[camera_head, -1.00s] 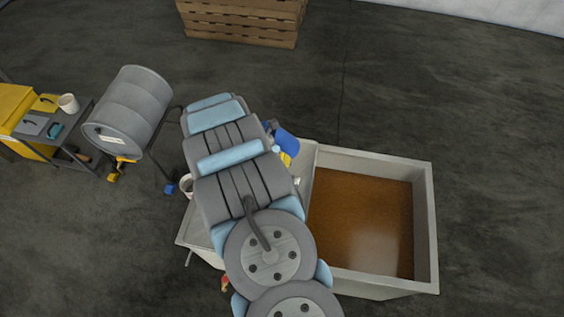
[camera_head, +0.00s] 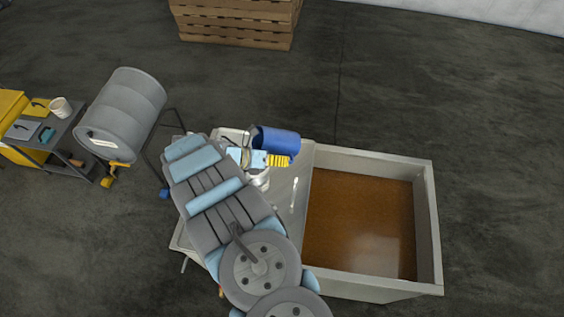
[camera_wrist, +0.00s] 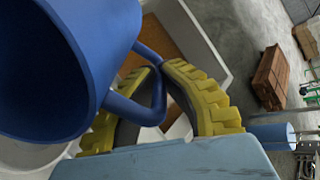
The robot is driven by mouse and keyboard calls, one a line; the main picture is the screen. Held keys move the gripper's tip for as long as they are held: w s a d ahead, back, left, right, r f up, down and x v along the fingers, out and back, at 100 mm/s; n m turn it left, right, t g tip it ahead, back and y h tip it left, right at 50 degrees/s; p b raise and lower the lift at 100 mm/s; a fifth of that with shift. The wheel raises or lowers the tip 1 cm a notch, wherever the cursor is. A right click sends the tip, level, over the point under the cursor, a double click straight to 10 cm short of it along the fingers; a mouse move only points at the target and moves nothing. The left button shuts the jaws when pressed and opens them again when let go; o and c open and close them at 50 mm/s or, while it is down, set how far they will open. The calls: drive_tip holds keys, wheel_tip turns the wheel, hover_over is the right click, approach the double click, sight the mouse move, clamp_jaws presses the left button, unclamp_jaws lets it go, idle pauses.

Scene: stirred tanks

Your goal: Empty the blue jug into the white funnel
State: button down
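The blue jug (camera_head: 277,140) is held over the left part of the grey tank unit, tipped onto its side with its mouth toward the left in the head view. In the wrist view the jug (camera_wrist: 105,30) fills the upper left; its open mouth shows a dark blue inside, and I see no liquid. My gripper (camera_wrist: 160,75) has its yellow fingers closed around the jug's handle; they also show in the head view (camera_head: 279,160). A white round piece (camera_head: 259,180), possibly the funnel, is just below the gripper, partly hidden by my arm. A pale rim (camera_wrist: 25,155) shows beneath the jug.
An open tank of brown liquid (camera_head: 360,222) is to the right. A grey drum (camera_head: 125,112) on a stand and a cart (camera_head: 62,135) with a white mug (camera_head: 60,107) are at left. A wooden pallet stack (camera_head: 235,22) is at the back.

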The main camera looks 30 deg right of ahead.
drive_tip(key=shift+w+a+f+g+h+b, duration=0.15)
drive_tip(key=shift+f+h+b, duration=0.4)
drive_tip(key=shift+b, duration=1.6)
drive_tip(key=shift+s+f+g+h+b, duration=0.2)
drive_tip(key=shift+h+b, duration=0.65)
drive_tip(key=shift+b, duration=1.35)
drive_tip(key=shift+w+a+f+g+h+b, duration=0.2)
drive_tip(key=shift+f+h+b, duration=0.4)
drive_tip(key=shift+b, duration=1.55)
drive_tip(key=shift+w+a+r+g+h+b, duration=0.15)
drive_tip(key=shift+r+h+b, duration=0.4)
drive_tip(key=shift+b, duration=1.2)
drive_tip(key=shift+a+r+g+h+b, duration=0.3)
drive_tip(key=shift+h+b, duration=0.4)
drive_tip(key=shift+b, duration=1)
drive_tip(key=shift+w+a+r+g+h+b, duration=0.15)
drive_tip(key=shift+r+h+b, duration=0.4)
drive_tip(key=shift+b, duration=1.2)
drive_tip(key=shift+a+r+g+h+b, duration=0.3)
drive_tip(key=shift+h+b, duration=0.3)
drive_tip(key=shift+b, duration=2.25)
